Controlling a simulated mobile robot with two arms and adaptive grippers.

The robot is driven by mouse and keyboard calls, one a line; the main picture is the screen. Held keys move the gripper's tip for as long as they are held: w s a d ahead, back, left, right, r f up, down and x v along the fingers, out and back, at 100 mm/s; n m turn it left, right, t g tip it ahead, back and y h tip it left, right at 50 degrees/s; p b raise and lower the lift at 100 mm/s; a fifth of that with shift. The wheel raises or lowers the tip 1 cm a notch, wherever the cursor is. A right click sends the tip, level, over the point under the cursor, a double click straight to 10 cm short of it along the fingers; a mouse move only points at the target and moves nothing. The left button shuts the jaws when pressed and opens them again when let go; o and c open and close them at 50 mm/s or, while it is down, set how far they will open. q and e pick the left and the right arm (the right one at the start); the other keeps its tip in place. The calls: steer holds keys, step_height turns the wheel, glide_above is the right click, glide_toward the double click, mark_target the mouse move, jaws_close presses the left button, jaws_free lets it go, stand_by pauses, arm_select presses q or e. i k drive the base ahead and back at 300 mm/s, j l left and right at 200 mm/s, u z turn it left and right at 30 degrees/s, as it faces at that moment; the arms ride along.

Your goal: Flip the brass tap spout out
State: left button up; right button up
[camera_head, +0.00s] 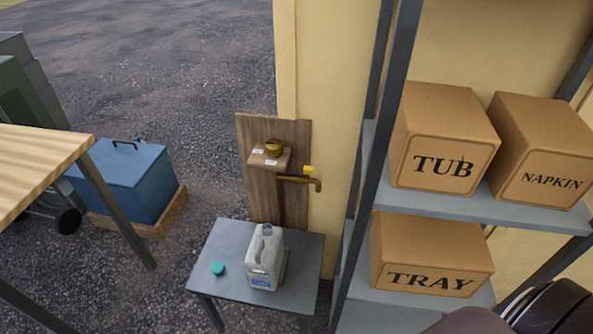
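The brass tap spout (300,180) is on an upright wooden board (258,195) at the corner of the cream wall. It runs sideways to the right, and its end bends down. A small yellow piece (308,170) sits just above it.
A grey table (210,250) below the tap holds a pale jug (264,262) and a teal cap (218,268). A metal shelf (450,214) with cardboard boxes stands right. A wooden-topped table (40,160) and blue box (125,178) are left, with open ground behind.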

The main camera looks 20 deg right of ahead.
mark_target(309, 169)
steer(key=k+l, duration=0.3)
steer(key=l, duration=0.15)
steer(key=k+l, duration=0.35)
steer(key=k+l+z, duration=0.1)
steer(key=k+l, duration=0.2)
steer(key=l, duration=0.25)
